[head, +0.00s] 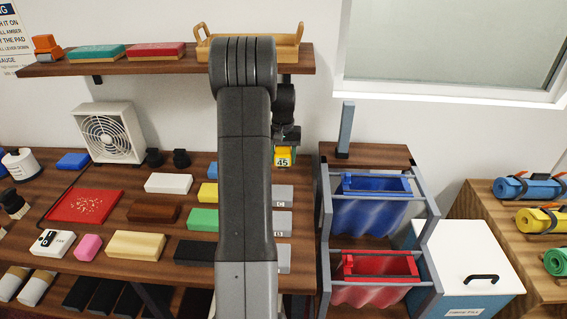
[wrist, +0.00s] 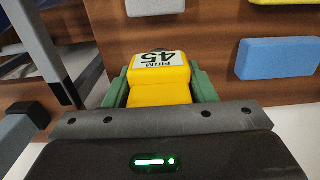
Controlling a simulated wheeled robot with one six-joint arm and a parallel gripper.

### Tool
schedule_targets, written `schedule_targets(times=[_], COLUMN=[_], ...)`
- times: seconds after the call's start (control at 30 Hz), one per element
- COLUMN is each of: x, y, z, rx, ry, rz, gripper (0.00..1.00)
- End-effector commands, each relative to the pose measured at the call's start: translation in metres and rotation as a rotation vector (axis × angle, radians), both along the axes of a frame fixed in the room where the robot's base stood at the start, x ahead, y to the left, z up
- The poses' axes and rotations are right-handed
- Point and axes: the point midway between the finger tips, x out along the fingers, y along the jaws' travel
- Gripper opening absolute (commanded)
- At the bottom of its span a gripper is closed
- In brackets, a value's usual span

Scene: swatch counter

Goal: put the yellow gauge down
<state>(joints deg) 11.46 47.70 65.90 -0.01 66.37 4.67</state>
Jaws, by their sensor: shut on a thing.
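The yellow gauge (head: 283,161) has a white label reading 45. It is held above the right part of the wooden counter (head: 130,222), near its back. In the wrist view the gauge (wrist: 160,92) sits between the green fingers of my gripper (wrist: 161,86), which is shut on it. In the head view my arm hides part of the counter and most of my gripper. I cannot tell how high above the counter the gauge is.
Grey tiles (head: 283,224) lie along the counter's right edge. Coloured blocks, including a green one (head: 204,219), lie left of my arm. A blue block (wrist: 278,58) shows in the wrist view. A rack with blue (head: 372,210) and red bags stands right. A shelf (head: 180,63) hangs above.

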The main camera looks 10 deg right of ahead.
Motion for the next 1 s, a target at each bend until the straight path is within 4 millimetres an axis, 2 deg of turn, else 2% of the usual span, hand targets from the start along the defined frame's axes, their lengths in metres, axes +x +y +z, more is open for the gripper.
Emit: schedule_targets(times=[0.03, 0.17, 0.3, 0.53, 0.7, 1.0], x=[0.011, 0.033, 0.030, 0.030, 0.029, 0.034], y=[-0.003, -0.009, -0.009, -0.009, -0.008, -0.010], z=[0.002, 0.002, -0.022, -0.038, -0.064, -0.070], rx=[0.000, 0.000, 0.001, 0.001, 0.001, 0.000], ry=[0.000, 0.000, 0.003, 0.002, 0.004, 0.000], rz=[0.000, 0.000, 0.000, 0.000, 0.000, 0.000], gripper=[0.33, 0.33, 0.33, 0.33, 0.33, 0.33])
